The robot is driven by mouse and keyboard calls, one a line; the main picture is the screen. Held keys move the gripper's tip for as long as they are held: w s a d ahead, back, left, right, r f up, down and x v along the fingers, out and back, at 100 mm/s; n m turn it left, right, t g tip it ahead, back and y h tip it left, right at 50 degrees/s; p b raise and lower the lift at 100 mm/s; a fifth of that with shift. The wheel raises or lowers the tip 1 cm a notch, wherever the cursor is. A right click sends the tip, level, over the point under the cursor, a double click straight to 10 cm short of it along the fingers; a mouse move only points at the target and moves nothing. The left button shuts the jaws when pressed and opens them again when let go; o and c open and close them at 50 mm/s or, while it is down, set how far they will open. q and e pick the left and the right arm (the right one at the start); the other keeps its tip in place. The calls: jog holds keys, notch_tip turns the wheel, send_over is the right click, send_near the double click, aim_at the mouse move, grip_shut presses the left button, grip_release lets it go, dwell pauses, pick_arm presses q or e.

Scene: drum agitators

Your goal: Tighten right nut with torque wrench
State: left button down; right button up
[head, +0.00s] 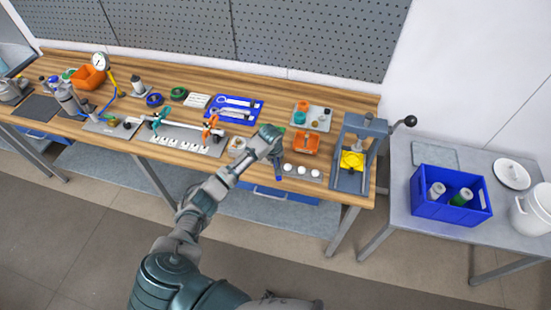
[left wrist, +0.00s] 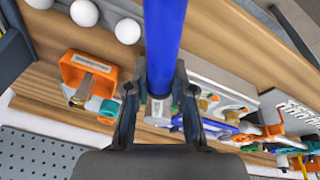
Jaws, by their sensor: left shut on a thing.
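My left gripper (head: 271,136) is at the end of the arm reaching over the front of the wooden workbench. In the left wrist view my left gripper (left wrist: 160,100) is shut around a tool with a long blue handle (left wrist: 163,45), seemingly the torque wrench. A grey metal part of it (left wrist: 158,110) shows between the fingers. A grey plate (head: 180,138) with teal and orange clamps lies to the left. I cannot make out the right nut. My right gripper is not in view.
An orange bin (head: 305,143) and a grey plate with white balls (head: 302,173) lie right of the gripper. A blue-framed press (head: 348,180) stands at the bench's right end. A blue tool tray (head: 234,106) lies behind. A blue crate (head: 450,203) sits on the side table.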

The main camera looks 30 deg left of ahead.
pick_arm(q)
jog(key=shift+f, duration=0.7)
dwell(0.4)
dwell(0.3)
